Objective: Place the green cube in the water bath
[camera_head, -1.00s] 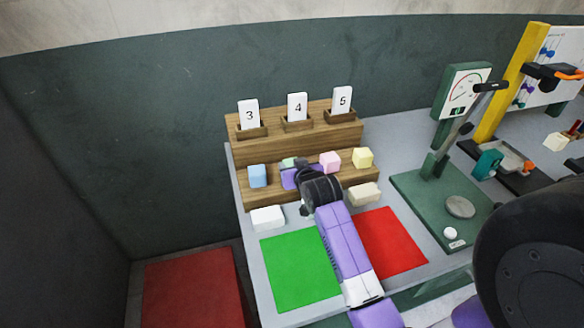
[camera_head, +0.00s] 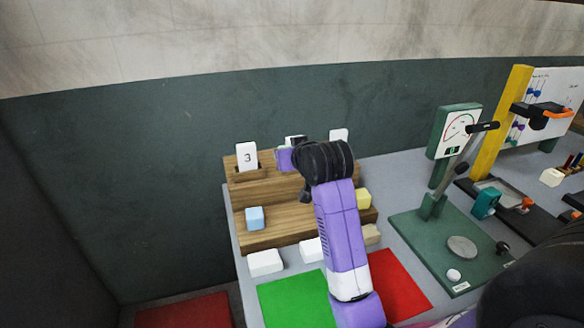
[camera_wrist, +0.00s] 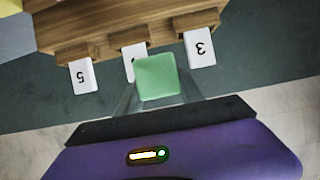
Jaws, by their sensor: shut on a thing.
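The green cube (camera_wrist: 158,77) is held between the fingers of my gripper (camera_wrist: 160,90) in the wrist view. It is in the air in front of the number cards, partly covering the middle one. In the head view my gripper (camera_head: 284,158) is raised at the upper step of the wooden stand, and my wrist hides the cube. I cannot make out a water bath for certain in these frames.
The wooden stand (camera_head: 280,238) carries number cards, with card 3 (camera_head: 247,158) at the left. A blue cube (camera_head: 254,218) and a yellow cube (camera_head: 363,199) sit on its lower step. Green (camera_head: 292,302) and red (camera_head: 398,285) mats lie in front. A green press (camera_head: 440,245) stands right.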

